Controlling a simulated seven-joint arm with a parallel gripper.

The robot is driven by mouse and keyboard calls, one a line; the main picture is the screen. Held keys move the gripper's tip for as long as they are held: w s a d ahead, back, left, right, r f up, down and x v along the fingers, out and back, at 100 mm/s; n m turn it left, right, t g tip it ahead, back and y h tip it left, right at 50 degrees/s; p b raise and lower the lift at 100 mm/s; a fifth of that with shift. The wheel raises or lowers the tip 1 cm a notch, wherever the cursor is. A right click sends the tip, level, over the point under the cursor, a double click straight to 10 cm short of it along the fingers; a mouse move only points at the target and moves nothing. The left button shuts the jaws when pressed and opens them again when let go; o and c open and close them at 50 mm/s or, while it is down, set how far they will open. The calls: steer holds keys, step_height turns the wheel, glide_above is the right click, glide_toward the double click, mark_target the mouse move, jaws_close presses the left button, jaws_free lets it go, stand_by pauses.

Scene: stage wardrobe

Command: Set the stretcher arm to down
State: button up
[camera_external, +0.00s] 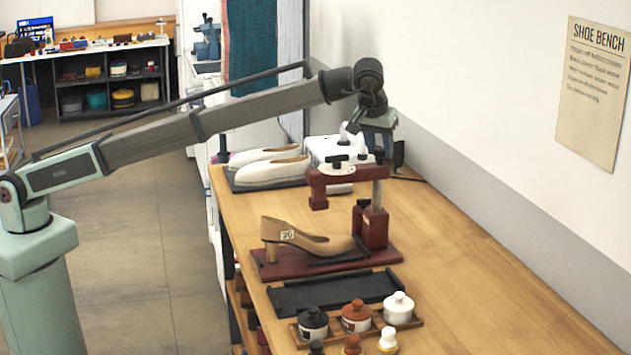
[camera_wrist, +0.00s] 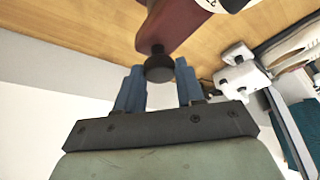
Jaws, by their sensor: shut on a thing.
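The dark red shoe stretcher (camera_external: 372,225) stands on the bench, with a post rising from its base. Its stretcher arm (camera_external: 340,176) juts out from the top of the post to the left, roughly level, with a clear gap above the tan heeled shoe (camera_external: 310,240). My gripper (camera_external: 378,148) is at the post end of this arm. In the wrist view, the blue fingers of my gripper (camera_wrist: 158,78) sit on either side of a black knob (camera_wrist: 159,66) at the end of a dark red part (camera_wrist: 170,25). The gripper is shut on this knob; the exact contact is hard to see.
White shoes (camera_external: 272,168) and a white machine (camera_external: 335,150) stand behind the stretcher. A black tray (camera_external: 335,292) and lidded jars (camera_external: 357,316) are in front. The bench's right side (camera_external: 470,280) is clear. The wall (camera_external: 480,90) is close on the right.

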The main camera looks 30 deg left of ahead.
jaws_close()
step_height(320, 180, down, 11)
steer(key=shift+s+r, duration=0.1)
steer(key=shift+r, duration=0.1)
stand_by(0.3)
steer(key=shift+o, duration=1.5)
jaws_free()
steer(key=shift+f, duration=0.1)
steer(key=o, duration=0.3)
steer(key=shift+r, duration=0.2)
steer(key=v, duration=1.3)
steer(key=shift+r, duration=0.3)
steer(key=shift+s, duration=0.1)
